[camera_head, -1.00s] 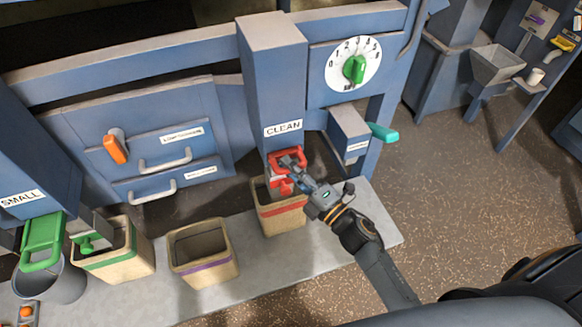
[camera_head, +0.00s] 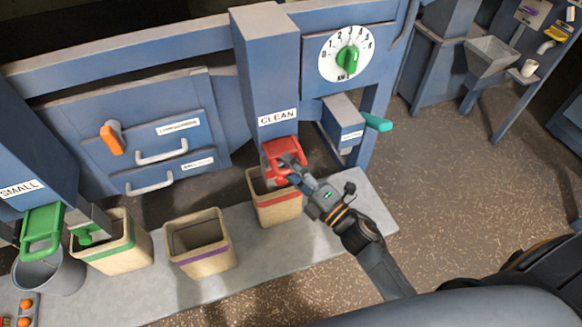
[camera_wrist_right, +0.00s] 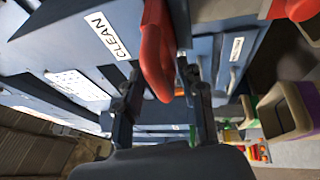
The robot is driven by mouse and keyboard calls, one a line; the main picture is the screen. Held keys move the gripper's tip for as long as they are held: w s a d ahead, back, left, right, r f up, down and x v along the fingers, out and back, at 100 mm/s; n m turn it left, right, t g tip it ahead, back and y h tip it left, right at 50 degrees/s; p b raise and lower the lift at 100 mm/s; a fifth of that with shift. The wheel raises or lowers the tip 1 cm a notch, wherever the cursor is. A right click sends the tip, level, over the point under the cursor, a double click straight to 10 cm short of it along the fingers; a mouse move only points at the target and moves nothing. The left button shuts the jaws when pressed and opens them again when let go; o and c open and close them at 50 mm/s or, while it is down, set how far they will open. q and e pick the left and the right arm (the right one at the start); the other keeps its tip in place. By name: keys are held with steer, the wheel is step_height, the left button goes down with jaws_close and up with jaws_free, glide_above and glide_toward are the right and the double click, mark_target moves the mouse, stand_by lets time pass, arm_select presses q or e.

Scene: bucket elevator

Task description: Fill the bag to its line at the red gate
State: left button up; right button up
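The red gate (camera_head: 284,150) hangs at the foot of the spout labelled CLEAN (camera_head: 270,80). Under it stands a tan bag with a red band (camera_head: 278,202), open at the top; its contents and fill level cannot be made out. My right gripper (camera_head: 287,165) is at the red gate's handle. In the right wrist view the red handle (camera_wrist_right: 158,50) comes down between the two spread fingers of the right gripper (camera_wrist_right: 160,85), with a gap visible on the left side. My left gripper is not in view.
A purple-banded bag (camera_head: 200,245) and a green-banded bag (camera_head: 112,245) stand to the left on the grey slab (camera_head: 340,205). A green gate (camera_head: 42,232) hangs over a grey bucket (camera_head: 50,275). A dial (camera_head: 347,55) and teal handle (camera_head: 377,122) are at right. The floor at right is clear.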

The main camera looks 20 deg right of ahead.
steer(key=shift+s+d+f, duration=0.15)
steer(key=shift+s+d, duration=0.05)
steer(key=shift+s, duration=0.2)
steer(key=v, duration=1.1)
steer(key=shift+s, duration=0.1)
stand_by(6.4)
